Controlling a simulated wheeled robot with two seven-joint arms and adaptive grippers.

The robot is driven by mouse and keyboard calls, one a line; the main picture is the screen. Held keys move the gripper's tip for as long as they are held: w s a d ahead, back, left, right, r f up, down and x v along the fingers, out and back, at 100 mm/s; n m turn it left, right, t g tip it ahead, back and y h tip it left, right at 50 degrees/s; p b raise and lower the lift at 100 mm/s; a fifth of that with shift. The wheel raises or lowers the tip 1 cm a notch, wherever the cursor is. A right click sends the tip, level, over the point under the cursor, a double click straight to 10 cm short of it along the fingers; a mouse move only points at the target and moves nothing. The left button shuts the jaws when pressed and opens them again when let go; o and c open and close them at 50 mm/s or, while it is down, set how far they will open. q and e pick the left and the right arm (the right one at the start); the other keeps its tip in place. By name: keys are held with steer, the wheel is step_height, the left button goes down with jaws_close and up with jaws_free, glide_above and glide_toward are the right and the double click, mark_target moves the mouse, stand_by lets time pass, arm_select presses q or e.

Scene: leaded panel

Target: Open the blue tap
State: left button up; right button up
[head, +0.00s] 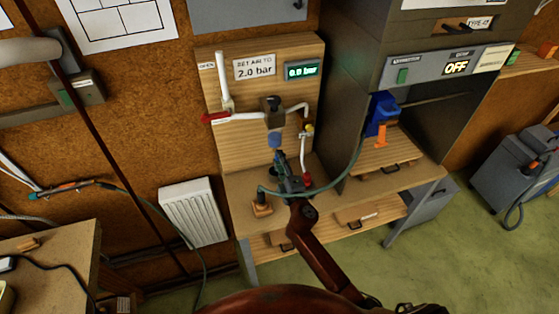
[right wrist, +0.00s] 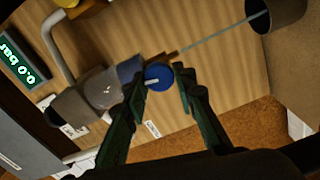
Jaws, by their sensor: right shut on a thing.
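The blue tap (right wrist: 158,77) is a small round blue knob with a pale mark, at the lower end of a grey and bluish fitting (right wrist: 100,88). In the head view this fitting (head: 274,112) is on the wooden board, with a blue part below it. My right gripper (right wrist: 162,84) has its green fingertips on either side of the knob and is shut on it. In the head view the right gripper (head: 281,164) reaches up below the fitting and hides the knob. My left gripper is not in view.
A display (head: 302,70) reads 0.0 bar, beside a sign (head: 254,67) reading 2.0 bar. A red lever (head: 215,117) sits on the white pipe at the left. A grey cabinet (head: 345,95) stands close on the right. A hose (head: 345,172) crosses the bench near my gripper.

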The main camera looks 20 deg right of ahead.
stand_by(0.4)
steer(key=o, duration=1.1)
steer(key=shift+o, duration=0.2)
steer(key=s, duration=1.2)
steer(key=shift+d, duration=0.2)
